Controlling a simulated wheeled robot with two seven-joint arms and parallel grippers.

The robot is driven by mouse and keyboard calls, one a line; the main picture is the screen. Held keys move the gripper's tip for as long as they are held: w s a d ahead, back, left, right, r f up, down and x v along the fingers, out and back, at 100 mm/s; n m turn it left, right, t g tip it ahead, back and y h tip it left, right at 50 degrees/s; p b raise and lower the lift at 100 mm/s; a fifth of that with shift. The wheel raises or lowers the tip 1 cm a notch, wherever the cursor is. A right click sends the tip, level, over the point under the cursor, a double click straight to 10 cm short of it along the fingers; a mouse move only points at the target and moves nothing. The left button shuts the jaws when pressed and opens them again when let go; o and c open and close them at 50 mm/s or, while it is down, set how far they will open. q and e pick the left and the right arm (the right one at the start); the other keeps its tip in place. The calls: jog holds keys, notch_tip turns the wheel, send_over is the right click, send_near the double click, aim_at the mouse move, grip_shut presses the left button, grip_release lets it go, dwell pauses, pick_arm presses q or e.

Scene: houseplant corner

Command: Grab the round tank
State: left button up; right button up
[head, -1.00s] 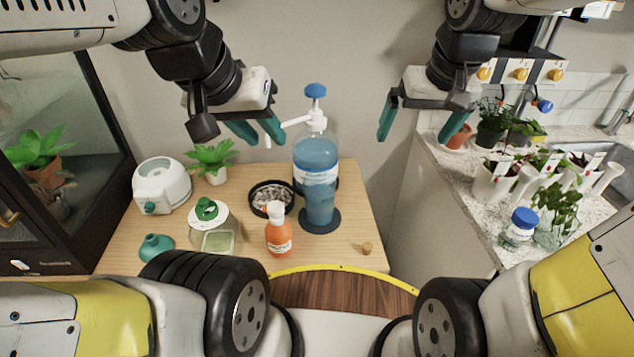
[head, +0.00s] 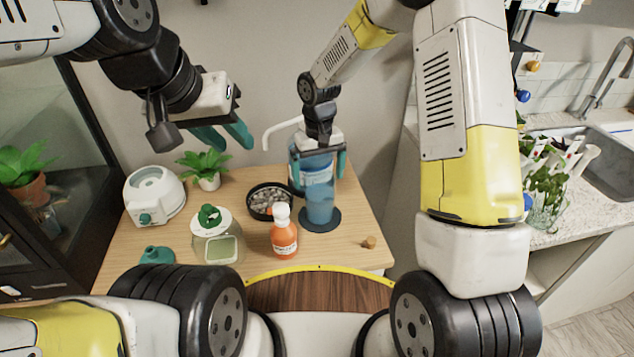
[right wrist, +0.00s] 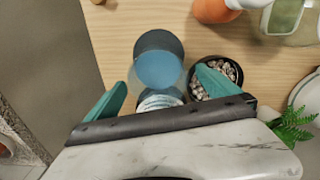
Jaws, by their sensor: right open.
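The round tank (head: 320,198) is a tall clear cylinder of blue liquid with a white label and a white pump spout (head: 280,128). It stands upright on a dark blue round coaster (head: 333,222) on the wooden table. My right gripper (head: 318,168) is above it, open, with one teal finger on each side of its upper part. The right wrist view shows the tank (right wrist: 158,68) between the spread fingers; contact cannot be told. The gripper hides the pump top. My left gripper (head: 224,138) is open and empty, in the air to the left.
An orange bottle (head: 284,240) and a black bowl of pebbles (head: 262,211) stand close left of the tank. A lidded jar (head: 217,248), a white device (head: 150,195) and a potted plant (head: 206,164) are further left. A cork (head: 369,242) lies at the right.

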notch_tip(320, 180, down, 7)
jog(key=shift+d+f, duration=0.1)
jog(key=shift+d, duration=0.05)
jog(key=c, duration=2)
jog(key=shift+c, duration=0.2)
jog(key=shift+r, duration=0.2)
